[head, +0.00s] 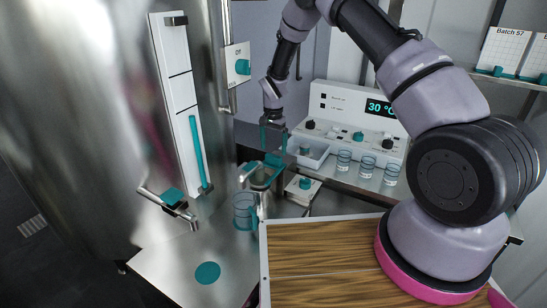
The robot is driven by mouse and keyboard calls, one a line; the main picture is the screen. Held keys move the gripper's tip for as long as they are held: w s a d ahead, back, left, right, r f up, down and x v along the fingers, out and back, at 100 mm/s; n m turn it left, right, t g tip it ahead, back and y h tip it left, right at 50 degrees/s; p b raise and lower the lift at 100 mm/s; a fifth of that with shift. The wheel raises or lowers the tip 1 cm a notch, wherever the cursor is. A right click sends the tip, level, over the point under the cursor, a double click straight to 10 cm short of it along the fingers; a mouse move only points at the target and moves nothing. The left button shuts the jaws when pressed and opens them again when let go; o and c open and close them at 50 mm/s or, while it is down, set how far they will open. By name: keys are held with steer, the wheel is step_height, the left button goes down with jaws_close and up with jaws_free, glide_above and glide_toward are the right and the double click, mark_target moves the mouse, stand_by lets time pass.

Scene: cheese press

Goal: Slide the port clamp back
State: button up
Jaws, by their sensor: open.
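My gripper (273,148) hangs down near the middle of the head view, its teal fingers open and pointing down. Just below it is a small cup-like fitting (262,177) with teal parts beside a metal pipe end; I cannot tell whether the fingers touch it. A metal port pipe (181,211) with a teal block (172,197) sticks out of the steel vat at the left, apart from my gripper. Which teal part is the port clamp is not clear. Its exact position along the port cannot be made out.
A teal-tinted jug (244,212) stands below the fitting. A teal disc (207,272) lies on the steel table (165,268). A control panel (345,112), several glass beakers (367,166) and a shelf are behind.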

mark_target(274, 155)
step_height(274, 155, down, 5)
steer(key=shift+f, duration=0.1)
stand_by(0.3)
jaws_close()
steer(key=w+d, duration=0.1)
steer(key=w, duration=0.1)
steer(key=w+d, duration=0.3)
steer(key=w, duration=0.1)
steer(key=shift+w+d, duration=0.25)
steer(key=shift+w, duration=0.1)
jaws_free()
steer(key=shift+w, duration=0.1)
step_height(274, 155, up, 11)
